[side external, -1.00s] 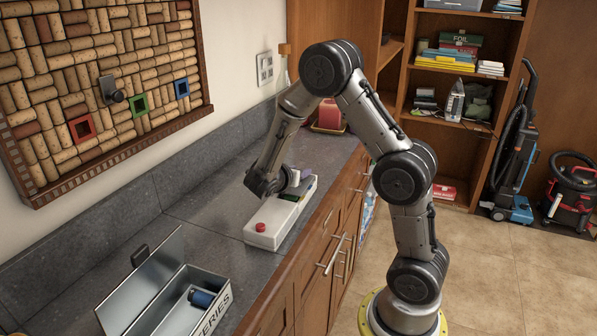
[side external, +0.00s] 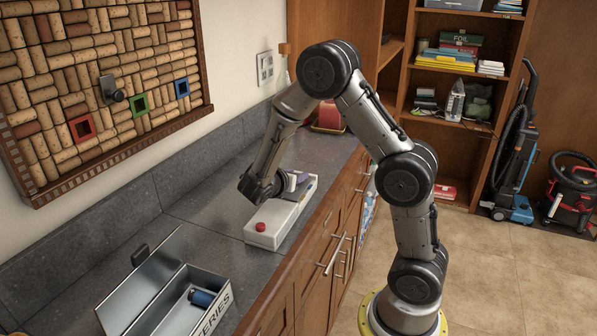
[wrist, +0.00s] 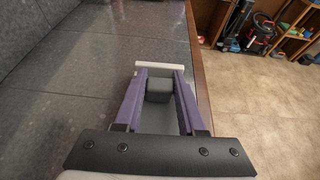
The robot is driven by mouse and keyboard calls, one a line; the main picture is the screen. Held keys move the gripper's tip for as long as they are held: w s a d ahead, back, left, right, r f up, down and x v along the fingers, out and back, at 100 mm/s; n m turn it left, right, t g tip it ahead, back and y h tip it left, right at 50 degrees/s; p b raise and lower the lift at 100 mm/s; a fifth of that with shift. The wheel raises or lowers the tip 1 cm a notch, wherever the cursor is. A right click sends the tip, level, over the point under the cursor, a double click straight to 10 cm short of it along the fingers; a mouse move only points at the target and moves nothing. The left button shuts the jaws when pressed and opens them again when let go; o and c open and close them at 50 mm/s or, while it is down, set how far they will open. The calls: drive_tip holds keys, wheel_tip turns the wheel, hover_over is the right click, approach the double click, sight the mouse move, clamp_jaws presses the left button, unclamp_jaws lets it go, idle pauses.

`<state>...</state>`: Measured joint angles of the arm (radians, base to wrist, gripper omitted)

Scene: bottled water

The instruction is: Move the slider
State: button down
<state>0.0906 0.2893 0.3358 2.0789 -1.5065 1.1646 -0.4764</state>
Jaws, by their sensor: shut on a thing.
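A long white box (side external: 264,236) with a red round button (side external: 261,226) at its near end lies on the dark counter. A grey block-shaped slider (wrist: 158,90) sits on it, between the two purple fingers of my gripper (wrist: 159,82) in the wrist view. My gripper is shut on the slider, low over the box. In the side view my wrist hides most of the slider and the middle of the box. The box's far white end (wrist: 160,67) shows beyond the fingertips.
An open metal batteries box (side external: 180,305) with a blue battery (side external: 201,298) inside stands at the counter's near end. A corkboard (side external: 100,75) with colored square frames hangs on the wall. The counter left of the white box is clear.

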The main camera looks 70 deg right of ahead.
sight(280, 203)
drive_tip(key=a, duration=0.9)
drive_tip(key=shift+s+a, duration=0.1)
drive_tip(key=shift+a, duration=0.15)
drive_tip(key=shift+c, duration=2.4)
unclamp_jaws()
drive_tip(key=v, duration=1.3)
drive_tip(key=shift+a, duration=0.35)
drive_tip(key=shift+r, duration=0.1)
